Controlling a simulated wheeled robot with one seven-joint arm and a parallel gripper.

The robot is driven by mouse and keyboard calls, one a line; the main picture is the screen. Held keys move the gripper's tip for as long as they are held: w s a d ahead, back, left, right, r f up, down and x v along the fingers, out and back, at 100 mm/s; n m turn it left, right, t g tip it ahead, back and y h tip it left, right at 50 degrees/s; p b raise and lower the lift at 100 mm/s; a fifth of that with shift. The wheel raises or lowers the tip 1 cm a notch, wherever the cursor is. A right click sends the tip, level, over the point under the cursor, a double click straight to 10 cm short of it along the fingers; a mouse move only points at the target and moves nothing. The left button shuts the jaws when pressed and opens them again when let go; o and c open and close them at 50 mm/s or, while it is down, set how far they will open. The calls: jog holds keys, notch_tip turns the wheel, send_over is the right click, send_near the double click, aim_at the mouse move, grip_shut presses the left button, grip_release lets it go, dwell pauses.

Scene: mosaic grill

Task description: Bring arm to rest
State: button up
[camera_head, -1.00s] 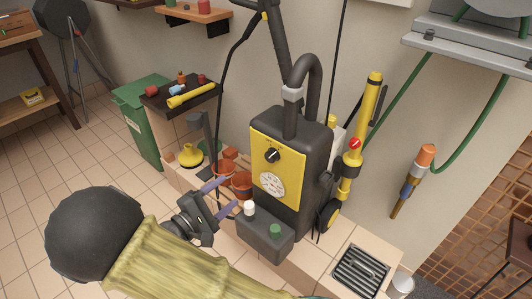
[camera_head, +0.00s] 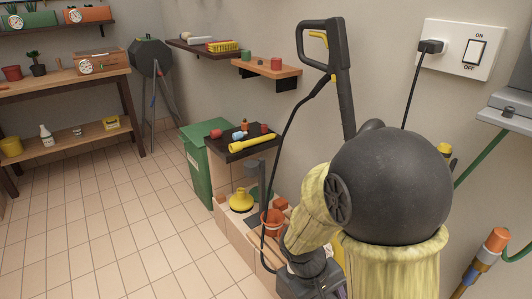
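My arm is folded in the lower right of the head view, with its black ball joint and yellow-green sleeves close to the camera. My gripper (camera_head: 318,284) is at the bottom edge, pointing down, mostly cut off or hidden by the arm. Its fingers cannot be made out, so its opening does not show. No held thing is visible.
The pressure washer's black handle (camera_head: 340,75) rises behind my arm, which hides most of its body. The tiled floor (camera_head: 110,225) at left is clear.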

notch_tip(320, 180, up, 41)
jog(key=d+m+t+y+p, duration=0.1)
jog(key=m+t+y+p, duration=0.2)
jog(key=p, duration=3.4)
jog(key=shift+w+d+r+m+t+y, duration=0.25)
jog(key=shift+m+t+y, duration=0.15)
jog(key=shift+m+y, duration=0.25)
jog(key=shift+f, duration=0.1)
